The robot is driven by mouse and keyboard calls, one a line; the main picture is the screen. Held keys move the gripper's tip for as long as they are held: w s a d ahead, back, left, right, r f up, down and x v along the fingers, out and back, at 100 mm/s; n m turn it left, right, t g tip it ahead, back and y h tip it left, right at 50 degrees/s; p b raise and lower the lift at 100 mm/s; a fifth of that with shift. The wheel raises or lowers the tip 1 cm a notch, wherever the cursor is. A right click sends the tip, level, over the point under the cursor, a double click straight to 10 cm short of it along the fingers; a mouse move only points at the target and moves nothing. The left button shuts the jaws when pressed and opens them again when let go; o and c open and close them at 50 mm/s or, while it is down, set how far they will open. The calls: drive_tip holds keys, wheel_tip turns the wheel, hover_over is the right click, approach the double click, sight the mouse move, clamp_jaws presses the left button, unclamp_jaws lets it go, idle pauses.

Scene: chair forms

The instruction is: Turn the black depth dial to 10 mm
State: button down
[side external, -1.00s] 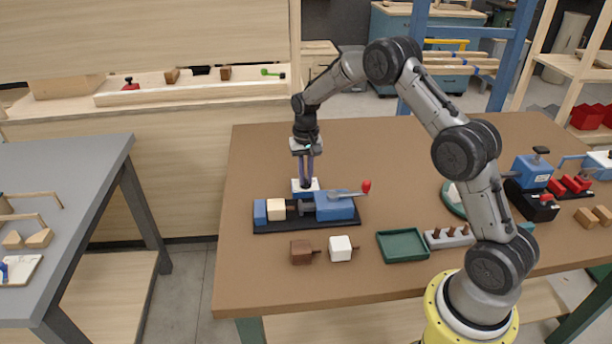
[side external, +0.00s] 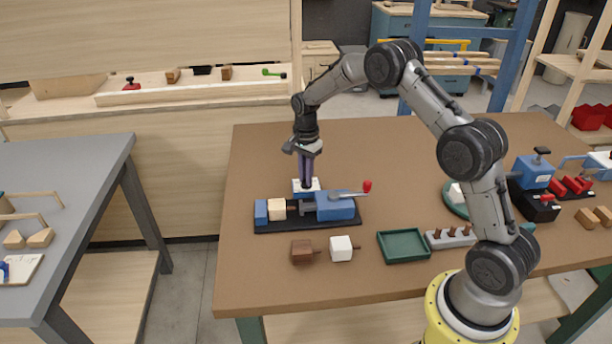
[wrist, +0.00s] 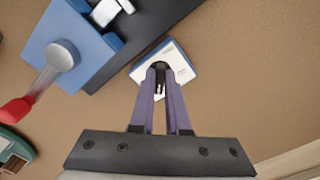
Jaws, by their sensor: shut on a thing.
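The black depth dial (wrist: 159,66) sits on a small white plate (wrist: 180,68) with blue edges in the wrist view. My gripper (wrist: 160,80) is shut on the dial, its two purple fingers on either side of it. Part of the dial is hidden by the fingertips, and the marks on the plate are too small to read. In the side view the plate (side external: 299,185) lies behind the blue clamp, and my gripper (side external: 307,184) points straight down onto it; the dial is hidden there.
Right beside the plate is a blue clamp (side external: 334,207) with a red-knobbed lever (side external: 367,186) and a pale block (side external: 277,209). In front lie a brown block (side external: 301,252), a white block (side external: 340,249) and a green tray (side external: 404,258). The table behind the plate is clear.

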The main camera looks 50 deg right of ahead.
drive_tip(key=shift+r+m, duration=0.1)
drive_tip(key=shift+m, duration=0.4)
drive_tip(key=c, duration=0.9)
unclamp_jaws()
wheel_tip(320, 180, up, 14)
